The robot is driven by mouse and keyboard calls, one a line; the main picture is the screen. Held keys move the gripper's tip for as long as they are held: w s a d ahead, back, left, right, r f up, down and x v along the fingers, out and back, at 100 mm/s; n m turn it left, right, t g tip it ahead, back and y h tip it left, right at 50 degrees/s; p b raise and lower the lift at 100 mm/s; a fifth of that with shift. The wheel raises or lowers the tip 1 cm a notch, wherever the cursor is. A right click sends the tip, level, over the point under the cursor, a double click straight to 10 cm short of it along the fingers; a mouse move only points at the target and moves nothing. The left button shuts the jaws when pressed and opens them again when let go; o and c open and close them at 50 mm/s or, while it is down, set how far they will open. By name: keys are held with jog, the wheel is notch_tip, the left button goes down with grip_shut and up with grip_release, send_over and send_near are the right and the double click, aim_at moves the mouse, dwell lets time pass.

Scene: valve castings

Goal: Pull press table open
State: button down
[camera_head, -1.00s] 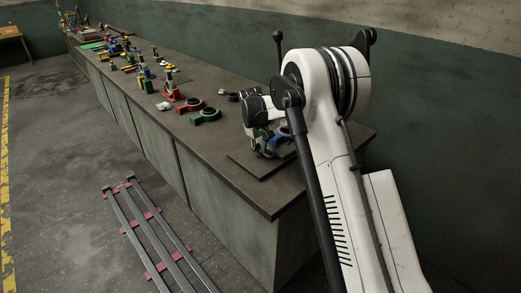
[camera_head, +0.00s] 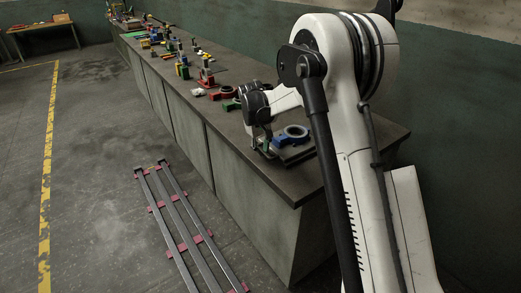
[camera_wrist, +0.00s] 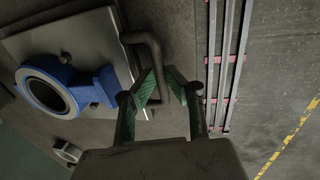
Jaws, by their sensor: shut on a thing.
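The press table shows in the wrist view as a flat grey plate (camera_wrist: 85,35) with a dark bent bar handle (camera_wrist: 152,45) on its edge. A blue casting with a round ring (camera_wrist: 62,85) lies on the plate. My gripper (camera_wrist: 164,86), with green finger pads, is shut on the handle, whose lower end is partly hidden by the fingers. The plate (camera_head: 298,155) shows only partly there.
The long bench (camera_head: 225,120) carries several red, green, blue and yellow castings further back. Rails with red crosspieces (camera_head: 185,225) lie on the floor in front. The floor beyond them to the left is clear, with a yellow line (camera_head: 47,170).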

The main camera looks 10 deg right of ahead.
jog(key=c, duration=1.8)
grip_release()
jog(key=shift+o, duration=0.2)
notch_tip(320, 180, up, 12)
jog(key=a, duration=0.2)
jog(key=shift+s, duration=0.35)
jog(key=shift+f, duration=0.1)
